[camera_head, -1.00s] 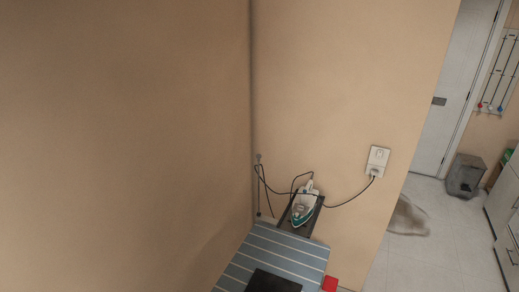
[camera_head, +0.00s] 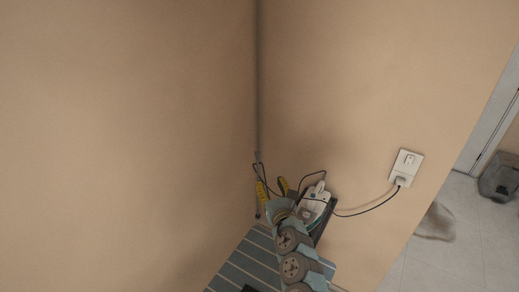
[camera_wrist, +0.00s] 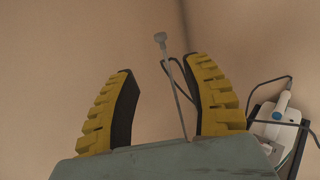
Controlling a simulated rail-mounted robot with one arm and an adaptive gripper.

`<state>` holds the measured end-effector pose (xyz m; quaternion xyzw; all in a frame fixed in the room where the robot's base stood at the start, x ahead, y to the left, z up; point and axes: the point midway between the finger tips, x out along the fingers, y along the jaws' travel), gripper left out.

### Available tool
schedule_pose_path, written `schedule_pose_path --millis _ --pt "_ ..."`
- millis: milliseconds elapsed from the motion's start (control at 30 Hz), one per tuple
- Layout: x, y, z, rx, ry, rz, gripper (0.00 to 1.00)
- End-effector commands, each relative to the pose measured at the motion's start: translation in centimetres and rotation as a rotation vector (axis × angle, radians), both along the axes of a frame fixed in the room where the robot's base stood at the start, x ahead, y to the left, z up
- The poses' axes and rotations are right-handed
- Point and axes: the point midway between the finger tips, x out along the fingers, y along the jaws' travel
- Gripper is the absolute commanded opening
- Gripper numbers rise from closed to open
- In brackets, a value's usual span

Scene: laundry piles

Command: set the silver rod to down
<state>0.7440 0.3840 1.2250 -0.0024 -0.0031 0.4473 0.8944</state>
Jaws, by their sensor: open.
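The silver rod (camera_wrist: 175,90) is thin, with a small knob at its top, and stands near the wall corner. In the wrist view it shows between my two fingers, leaning slightly, and its lower end is hidden behind my gripper's body. In the head view its top (camera_head: 257,157) shows at the corner, just above the fingers. My gripper (camera_wrist: 161,72) is open, with yellow-and-black fingers spread on either side of the rod in the picture. It also shows in the head view (camera_head: 272,185). I see no contact, and the depth gap is unclear.
A white and teal iron (camera_head: 316,196) rests on a dark stand close to the right of my gripper. Its black cord (camera_head: 358,213) runs to a wall outlet (camera_head: 406,166). A striped ironing board (camera_head: 238,268) lies below. Walls close in left and behind.

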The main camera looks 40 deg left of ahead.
Motion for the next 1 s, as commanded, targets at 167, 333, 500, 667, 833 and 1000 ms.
schedule_pose_path --millis 167,333,500,667,833,1000 --pt "0.8 0.6 0.0 0.003 0.003 -0.005 0.5" --pt "1.5 1.8 0.0 0.005 0.005 -0.002 0.5" --pt "2.4 2.9 -0.1 0.005 0.007 -0.002 0.5" --pt "3.2 4.0 -0.1 0.005 0.008 -0.001 0.5" --pt "4.0 5.1 -0.1 0.005 0.007 -0.003 0.5" --pt "4.9 6.1 -0.1 0.005 0.007 -0.004 0.5"
